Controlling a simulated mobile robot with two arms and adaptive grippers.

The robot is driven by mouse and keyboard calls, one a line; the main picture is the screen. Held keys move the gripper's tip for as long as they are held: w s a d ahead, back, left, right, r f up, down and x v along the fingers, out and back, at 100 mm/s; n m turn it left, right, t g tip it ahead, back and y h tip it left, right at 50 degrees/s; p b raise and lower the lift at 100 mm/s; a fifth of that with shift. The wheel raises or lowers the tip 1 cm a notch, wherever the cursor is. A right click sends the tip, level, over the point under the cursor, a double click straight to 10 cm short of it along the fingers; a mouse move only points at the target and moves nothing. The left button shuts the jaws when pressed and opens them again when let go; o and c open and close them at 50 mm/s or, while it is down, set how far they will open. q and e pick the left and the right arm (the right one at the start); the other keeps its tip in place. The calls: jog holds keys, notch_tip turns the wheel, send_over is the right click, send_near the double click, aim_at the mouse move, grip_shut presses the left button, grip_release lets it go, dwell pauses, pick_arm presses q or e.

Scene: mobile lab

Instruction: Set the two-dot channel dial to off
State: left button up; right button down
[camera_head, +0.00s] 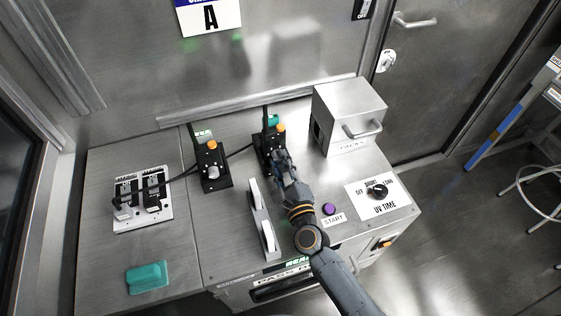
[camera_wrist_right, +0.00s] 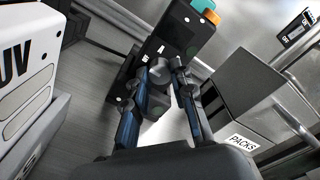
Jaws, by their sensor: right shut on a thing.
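Two black channel units with orange lamps stand on the steel bench: a left unit (camera_head: 211,160) with a pale round knob (camera_head: 213,173), and a right unit (camera_head: 267,140). My right gripper (camera_head: 281,157) reaches the right unit's front and hides its knob in the head view. In the right wrist view, my right gripper (camera_wrist_right: 168,68) is shut on the dark round dial (camera_wrist_right: 159,71) of this black unit (camera_wrist_right: 183,36). I cannot clearly read its dots or the dial's setting. My left gripper is not in view.
A steel packs box (camera_head: 349,117) stands right of the gripper. A slotted white-edged holder (camera_head: 262,222) is close on its left. A purple start button (camera_head: 328,209) and UV time dial (camera_head: 377,190) lie to the right. A teal block (camera_head: 147,277) rests front left.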

dwell(0.3)
jog(key=c, duration=1.1)
grip_release()
jog(key=shift+s+f, duration=0.1)
jog(key=shift+s, duration=0.1)
jog(key=v, duration=0.7)
jog(key=shift+s+d, duration=0.1)
jog(key=shift+s, duration=0.2)
